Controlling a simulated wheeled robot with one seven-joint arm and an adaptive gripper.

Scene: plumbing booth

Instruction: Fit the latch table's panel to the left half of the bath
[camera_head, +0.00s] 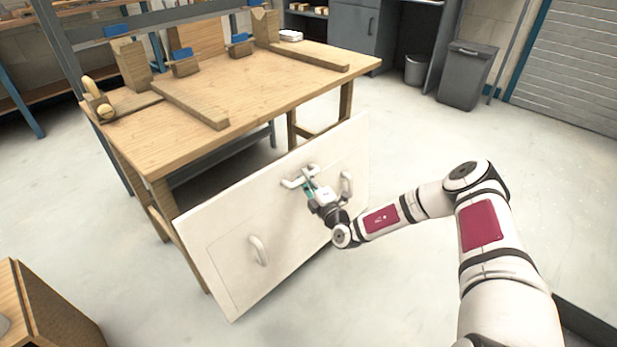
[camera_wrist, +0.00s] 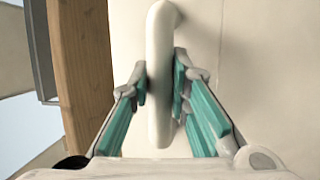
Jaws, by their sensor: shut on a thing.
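The large white panel (camera_head: 225,255) stands tilted beside the wooden table (camera_head: 245,90), its upper edge near the table's front. It has several white handles: one at the lower left (camera_head: 258,250), one at the right (camera_head: 346,184) and a middle one (camera_head: 298,178) near the upper edge. My gripper (camera_head: 308,187) is shut on the middle handle. In the wrist view its teal-padded fingers (camera_wrist: 160,85) close on both sides of the handle (camera_wrist: 159,45). The panel's bottom edge is at or near the floor; I cannot tell whether it touches. I see no bath.
Wooden blocks (camera_head: 130,64) and strips (camera_head: 190,104) with blue parts sit on the table. A grey bin (camera_head: 466,76) and a small round bin (camera_head: 415,69) stand at the back. A wooden box (camera_head: 40,310) is at the lower left. The floor (camera_head: 420,140) to the right is clear.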

